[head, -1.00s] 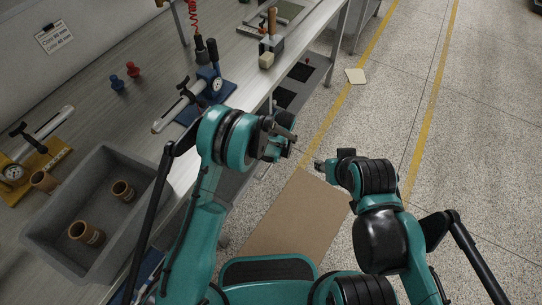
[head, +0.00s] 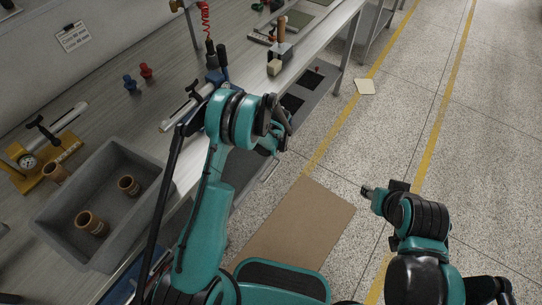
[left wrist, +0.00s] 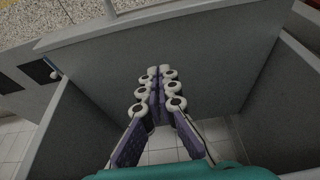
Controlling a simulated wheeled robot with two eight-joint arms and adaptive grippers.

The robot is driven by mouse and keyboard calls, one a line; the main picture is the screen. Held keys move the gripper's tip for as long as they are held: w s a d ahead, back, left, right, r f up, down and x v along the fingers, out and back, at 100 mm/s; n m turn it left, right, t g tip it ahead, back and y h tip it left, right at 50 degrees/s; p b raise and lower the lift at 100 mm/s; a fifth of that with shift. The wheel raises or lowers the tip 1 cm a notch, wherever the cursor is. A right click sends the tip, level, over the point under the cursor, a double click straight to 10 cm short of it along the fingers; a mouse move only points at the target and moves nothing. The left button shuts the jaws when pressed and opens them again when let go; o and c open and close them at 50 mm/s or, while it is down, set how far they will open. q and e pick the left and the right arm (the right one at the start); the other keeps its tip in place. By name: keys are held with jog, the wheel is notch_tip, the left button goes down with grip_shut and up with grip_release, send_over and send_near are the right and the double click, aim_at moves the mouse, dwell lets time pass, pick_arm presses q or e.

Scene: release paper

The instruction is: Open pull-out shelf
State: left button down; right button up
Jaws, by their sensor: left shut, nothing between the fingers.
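A grey pull-out shelf (head: 318,85) with black panels sits below the workbench top, along its right side. In the head view my left gripper (head: 276,146) is beside the bench's front edge, partly hidden by its own wrist. In the left wrist view its fingers (left wrist: 160,70) are together and empty, in front of a broad grey panel (left wrist: 215,60) with grey walls at both sides. Contact with the panel cannot be told. My right gripper (head: 367,191) hangs over open floor, away from the shelf; its fingers are too small to read.
The workbench (head: 120,105) holds a grey bin (head: 150,160) with brown cylinders, a blue-based gauge tool (head: 213,78) and a yellow-based one (head: 30,175). A brown mat (head: 300,225) lies on the floor.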

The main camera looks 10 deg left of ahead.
aim_at(260, 162)
pick_arm(q)
jog(key=b+x, duration=0.4)
jog(key=x, duration=0.6)
jog(key=shift+f, duration=0.1)
jog(key=d, duration=0.1)
jog(key=s+d+b, duration=0.1)
jog(key=d, duration=0.1)
jog(key=shift+d, duration=0.2)
jog(key=shift+s+d, duration=0.15)
pick_arm(e)
notch_tip(260, 162, down, 5)
jog(key=shift+a+f, duration=0.1)
jog(key=shift+f, duration=0.05)
